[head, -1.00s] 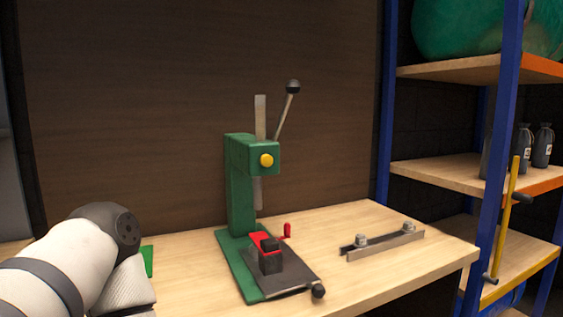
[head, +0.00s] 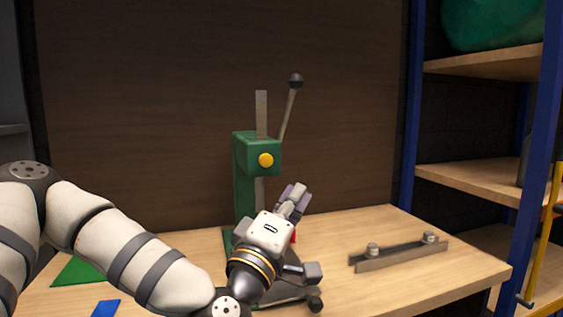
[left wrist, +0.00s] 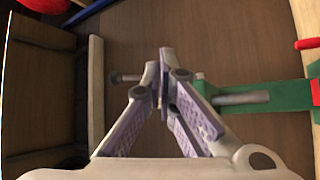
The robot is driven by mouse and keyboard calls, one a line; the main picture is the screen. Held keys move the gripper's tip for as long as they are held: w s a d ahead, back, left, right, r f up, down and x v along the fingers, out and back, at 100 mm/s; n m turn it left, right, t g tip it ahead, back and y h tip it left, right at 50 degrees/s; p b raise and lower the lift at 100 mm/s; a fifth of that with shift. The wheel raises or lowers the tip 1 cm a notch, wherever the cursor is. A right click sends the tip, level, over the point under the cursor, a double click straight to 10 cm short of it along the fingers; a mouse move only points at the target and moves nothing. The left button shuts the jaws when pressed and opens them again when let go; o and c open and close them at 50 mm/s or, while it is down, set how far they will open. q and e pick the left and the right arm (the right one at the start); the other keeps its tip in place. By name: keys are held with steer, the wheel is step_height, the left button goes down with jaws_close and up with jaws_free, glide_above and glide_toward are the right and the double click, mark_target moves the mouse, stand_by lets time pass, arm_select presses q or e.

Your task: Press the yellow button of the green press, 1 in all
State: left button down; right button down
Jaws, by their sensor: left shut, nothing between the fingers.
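The green press (head: 244,190) stands upright on the wooden table. Its round yellow button (head: 266,160) faces me on the front of the press head and is fully visible. My left gripper (head: 299,192) is in front of the press, below and to the right of the button, and apart from it. Its fingers are shut and empty; they also show in the left wrist view (left wrist: 166,65). The gripper and wrist hide most of the press base. In the left wrist view a green part of the press (left wrist: 285,97) shows at the right. My right gripper is not in view.
The press lever with a dark knob (head: 296,80) rises at the upper right of the press. A metal bar with two bolts (head: 398,253) lies at the table's right. A blue-framed shelf (head: 470,182) stands beyond. A blue piece (head: 106,308) lies at the lower left.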

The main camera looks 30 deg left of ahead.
mark_target(266, 160)
arm_select(q)
steer(key=r+y, duration=0.1)
steer(key=a+r+n, duration=0.1)
steer(key=r, duration=0.1)
steer(key=shift+s+a+t+y, duration=0.1)
steer(key=shift+a+t+y, duration=0.05)
steer(key=shift+t+y, duration=0.25)
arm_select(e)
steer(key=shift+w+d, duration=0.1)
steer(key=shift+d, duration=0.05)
arm_select(q)
steer(key=shift+f, duration=0.1)
